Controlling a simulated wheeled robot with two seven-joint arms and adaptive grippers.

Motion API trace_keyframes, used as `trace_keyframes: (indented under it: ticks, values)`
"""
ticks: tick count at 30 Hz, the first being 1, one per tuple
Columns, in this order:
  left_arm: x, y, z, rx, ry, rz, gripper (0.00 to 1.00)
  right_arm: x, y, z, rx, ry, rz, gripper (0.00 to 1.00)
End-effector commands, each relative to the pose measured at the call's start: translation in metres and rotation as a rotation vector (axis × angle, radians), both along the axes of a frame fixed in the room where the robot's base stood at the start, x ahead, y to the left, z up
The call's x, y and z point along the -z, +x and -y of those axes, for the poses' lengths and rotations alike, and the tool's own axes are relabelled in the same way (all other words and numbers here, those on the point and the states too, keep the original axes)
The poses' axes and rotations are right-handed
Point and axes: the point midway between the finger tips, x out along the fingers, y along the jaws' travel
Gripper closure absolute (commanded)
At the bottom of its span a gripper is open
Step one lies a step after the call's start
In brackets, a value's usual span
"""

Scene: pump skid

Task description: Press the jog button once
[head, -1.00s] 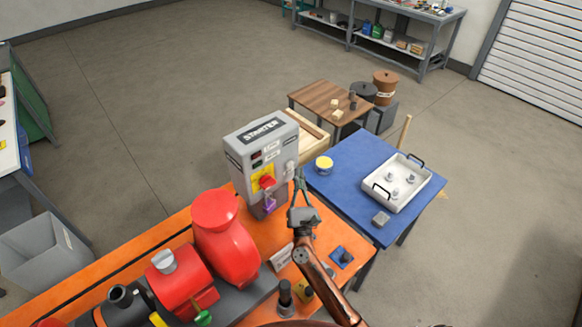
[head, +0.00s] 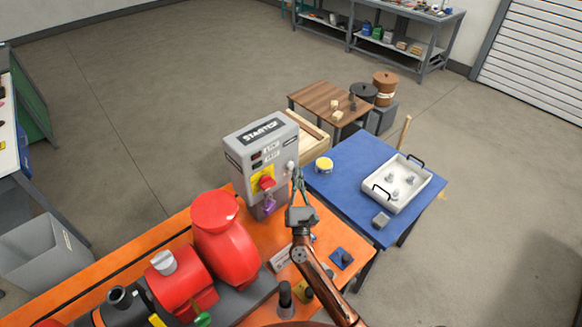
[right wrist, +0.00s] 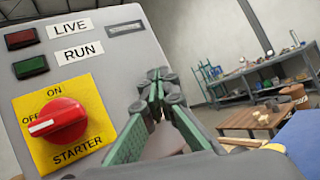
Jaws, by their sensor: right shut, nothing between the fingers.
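The grey starter box (head: 240,160) stands on the orange skid. A small pale round part (head: 290,166) sits at the right of its front; it may be the jog button, but no label is readable. In the right wrist view, my fingers cover that area. My right gripper (head: 298,173) is shut and empty, its tips close to the box's right side; I cannot tell if they touch. It also shows in the right wrist view (right wrist: 160,84). The red rotary knob (right wrist: 57,121) on a yellow plate has its white mark toward OFF. My left gripper is out of view.
The red pump (head: 222,245) stands left of my right arm.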

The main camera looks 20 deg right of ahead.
Motion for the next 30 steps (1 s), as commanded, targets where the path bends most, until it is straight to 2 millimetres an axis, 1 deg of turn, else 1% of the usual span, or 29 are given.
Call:
trace_keyframes:
  ticks: [16, 24, 30]
  values:
    - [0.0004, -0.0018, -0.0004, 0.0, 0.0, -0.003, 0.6, 0.0001, 0.0002, -0.0001, 0.0, 0.0, 0.0, 1.0]
    - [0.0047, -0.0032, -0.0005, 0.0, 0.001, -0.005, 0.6, 0.001, 0.0073, -0.0024, 0.0, -0.001, 0.0, 1.0]
    - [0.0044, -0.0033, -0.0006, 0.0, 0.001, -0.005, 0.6, 0.0, 0.008, -0.0027, 0.0, -0.001, 0.0, 1.0]
